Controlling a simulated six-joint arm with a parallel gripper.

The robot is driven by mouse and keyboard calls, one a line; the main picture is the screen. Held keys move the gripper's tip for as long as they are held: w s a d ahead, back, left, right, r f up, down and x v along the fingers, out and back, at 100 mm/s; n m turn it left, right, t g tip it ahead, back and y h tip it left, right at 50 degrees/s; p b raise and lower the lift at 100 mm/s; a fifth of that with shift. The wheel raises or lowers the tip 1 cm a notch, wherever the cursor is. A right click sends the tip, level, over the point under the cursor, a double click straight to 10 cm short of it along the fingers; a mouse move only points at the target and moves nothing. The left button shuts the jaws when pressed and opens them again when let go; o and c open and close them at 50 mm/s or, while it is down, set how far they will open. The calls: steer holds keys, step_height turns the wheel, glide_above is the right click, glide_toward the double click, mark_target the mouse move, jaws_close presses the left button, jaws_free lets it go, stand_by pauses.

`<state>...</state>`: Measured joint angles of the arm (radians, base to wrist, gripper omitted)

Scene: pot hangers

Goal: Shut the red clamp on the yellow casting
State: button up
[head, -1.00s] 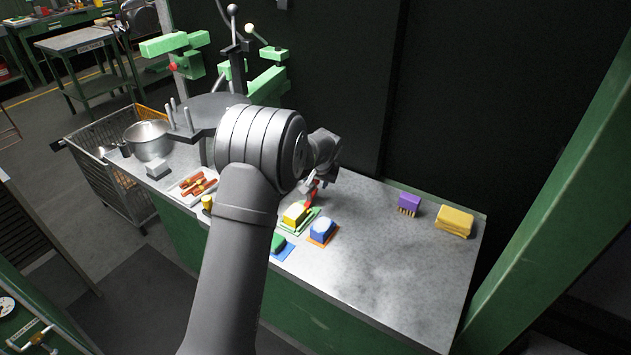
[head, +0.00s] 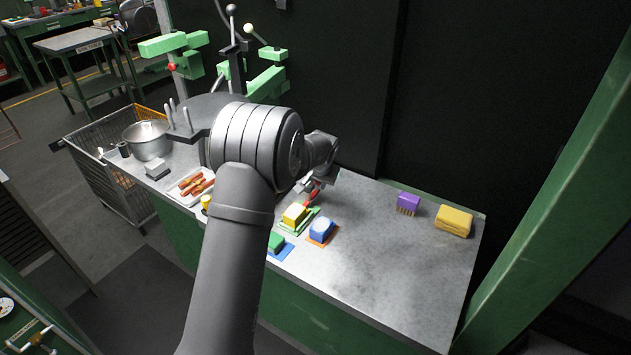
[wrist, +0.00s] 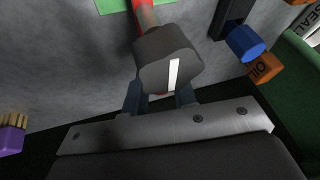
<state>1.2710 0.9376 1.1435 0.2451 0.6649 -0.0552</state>
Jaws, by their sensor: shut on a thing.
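The yellow casting (head: 294,214) sits on a green plate (head: 285,230) on the metal bench. The red clamp (head: 313,195) shows as a short red bar just behind the casting, slanting up to the right. My gripper (head: 318,184) is at the upper end of that bar. In the wrist view my gripper (wrist: 160,96) is shut on a dark grey grip with a white stripe (wrist: 168,58). The red bar of the clamp (wrist: 144,14) runs from this grip toward a green surface. The casting is not visible in the wrist view. Whether the clamp touches the casting cannot be told.
A blue casting (head: 321,229) on an orange plate and a green casting (head: 276,242) on a blue plate stand close by. A purple brush (head: 408,202) and a yellow folded cloth (head: 454,221) lie right. A tray (head: 184,195) is left. The bench's right front is clear.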

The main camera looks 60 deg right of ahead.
steer(key=shift+s+m, duration=0.2)
steer(key=shift+m, duration=0.1)
steer(key=o, duration=1)
steer(key=shift+c, duration=0.2)
steer(key=v, duration=1.7)
steer(key=shift+a+r, duration=0.1)
steer(key=shift+a, duration=0.05)
steer(key=x, duration=1.7)
